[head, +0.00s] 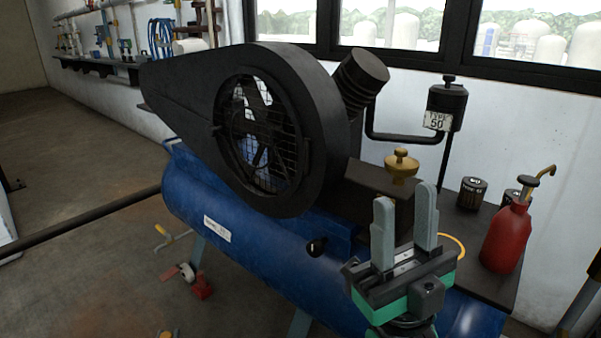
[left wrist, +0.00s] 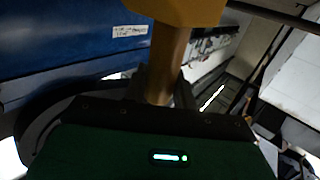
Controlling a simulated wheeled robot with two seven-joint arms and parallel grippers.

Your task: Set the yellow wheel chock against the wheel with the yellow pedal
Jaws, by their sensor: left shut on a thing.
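The yellow wheel chock (left wrist: 178,12) shows in the left wrist view as a yellow block with a round yellow handle, cut off by the top edge. My left gripper (left wrist: 160,88) is shut on that handle; it is not seen in the head view. My right gripper (head: 406,198) stands in front of the compressor with its fingers apart and empty. On the floor by the tank's leg is a small yellow piece (head: 160,229), perhaps a pedal. A pale wheel (head: 187,272) with a red piece (head: 202,290) is nearby. I cannot tell which wheel bears the yellow pedal.
The blue compressor tank (head: 190,192) with its black belt guard (head: 200,95) fills the middle. A red oil can (head: 506,238) stands at the right. A dark bar (head: 80,217) crosses low at the left. The floor (head: 75,290) at left is mostly clear.

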